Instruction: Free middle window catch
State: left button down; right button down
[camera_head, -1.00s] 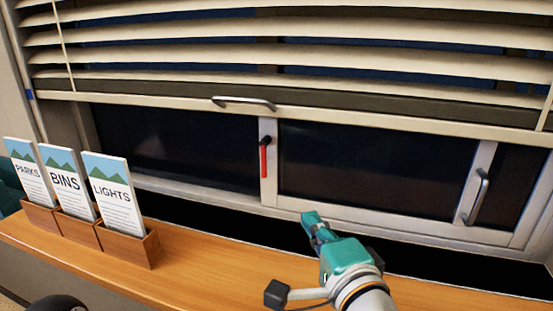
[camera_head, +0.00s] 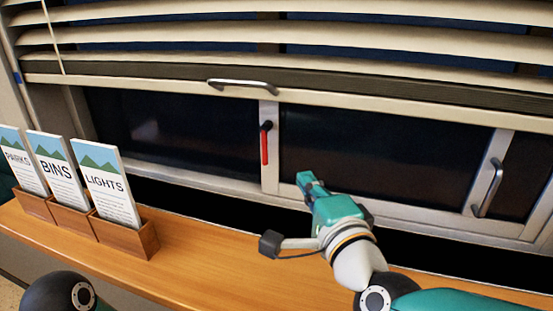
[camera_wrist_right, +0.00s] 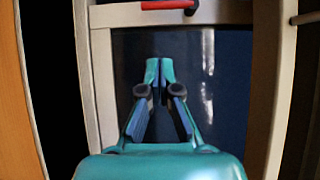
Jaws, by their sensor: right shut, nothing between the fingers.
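The middle window catch (camera_head: 265,148) is a red handle with a black top, hanging straight down on the upright frame post between two dark panes. In the right wrist view the red catch (camera_wrist_right: 165,5) shows at the top edge, beyond the fingertips. My right gripper (camera_head: 305,178), teal, is shut and empty, right of and a little below the catch in the head view, apart from it. In the right wrist view its fingertips (camera_wrist_right: 159,66) meet in front of a dark pane. My left gripper is out of view.
A slatted blind with a metal handle (camera_head: 242,84) on its bottom rail hangs just above the catch. Another metal handle (camera_head: 488,187) is on the right frame post. Leaflet holders (camera_head: 125,238) stand on the left of the wooden sill (camera_head: 205,255).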

jog(key=x, duration=0.3)
jog(key=a+p+x, duration=0.1)
jog(key=x, duration=0.1)
jog(key=a+p+x, duration=0.1)
jog(key=x, duration=0.2)
jog(key=shift+a, duration=0.1)
jog(key=shift+w+a, duration=0.2)
jog(key=shift+a, duration=0.25)
